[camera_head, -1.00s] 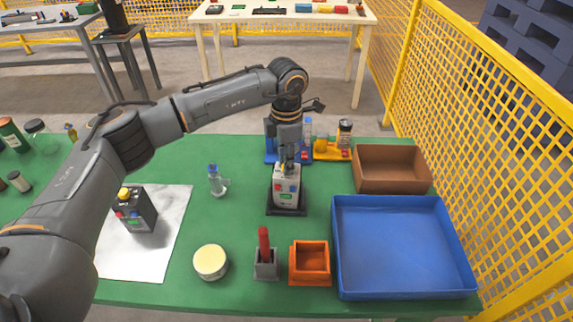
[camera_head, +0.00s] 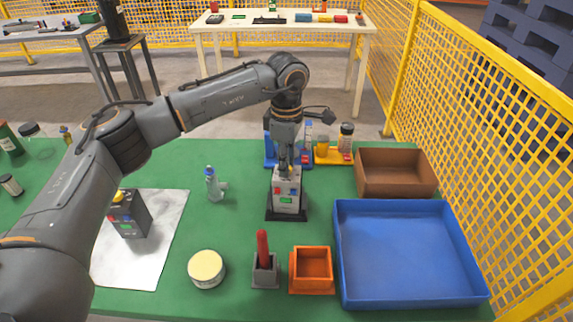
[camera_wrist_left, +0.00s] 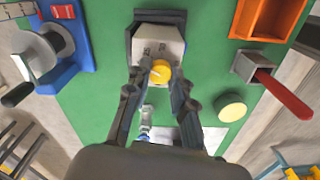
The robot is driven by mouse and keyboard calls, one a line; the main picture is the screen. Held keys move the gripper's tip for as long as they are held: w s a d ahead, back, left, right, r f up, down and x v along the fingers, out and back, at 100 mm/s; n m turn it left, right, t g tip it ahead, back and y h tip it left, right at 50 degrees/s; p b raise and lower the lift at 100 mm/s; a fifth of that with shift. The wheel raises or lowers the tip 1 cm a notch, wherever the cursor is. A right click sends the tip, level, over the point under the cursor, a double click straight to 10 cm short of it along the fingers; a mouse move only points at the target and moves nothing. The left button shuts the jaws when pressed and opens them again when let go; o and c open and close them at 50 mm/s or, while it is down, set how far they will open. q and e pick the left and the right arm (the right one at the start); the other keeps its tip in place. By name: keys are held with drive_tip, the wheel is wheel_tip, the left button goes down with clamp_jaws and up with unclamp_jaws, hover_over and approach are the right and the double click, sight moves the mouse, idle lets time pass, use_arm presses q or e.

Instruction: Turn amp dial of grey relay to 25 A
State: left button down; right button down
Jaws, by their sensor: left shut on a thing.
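The grey relay (camera_head: 287,191) stands upright in a dark holder (camera_head: 286,215) on the green table. It has a blue and a red button and a green label on its front. My left gripper (camera_head: 284,170) points down at its top, coming from above. In the left wrist view the relay's top (camera_wrist_left: 158,40) carries a yellow dial (camera_wrist_left: 160,72) with a pale pointer mark. The fingertips of my left gripper (camera_wrist_left: 160,76) are closed on either side of the dial. Numbers are printed beside the dial, too small to read surely. My right gripper is not in view.
A dark relay (camera_head: 130,215) with a yellow dial stands on a pale sheet (camera_head: 165,245) at left. A small bottle (camera_head: 213,185), round tin (camera_head: 206,268), red-handled tool (camera_head: 263,245), orange box (camera_head: 312,285), blue tray (camera_head: 440,297) and brown bin (camera_head: 395,187) surround the relay.

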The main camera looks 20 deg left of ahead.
use_arm(q)
drive_tip(key=shift+m+b, duration=0.4)
drive_tip(key=shift+m, duration=1.3)
idle(0.3)
drive_tip(key=c, duration=1.1)
unclamp_jaws()
drive_tip(key=shift+r, duration=0.1)
wheel_tip(320, 180, up, 12)
drive_tip(key=shift+f, duration=0.1)
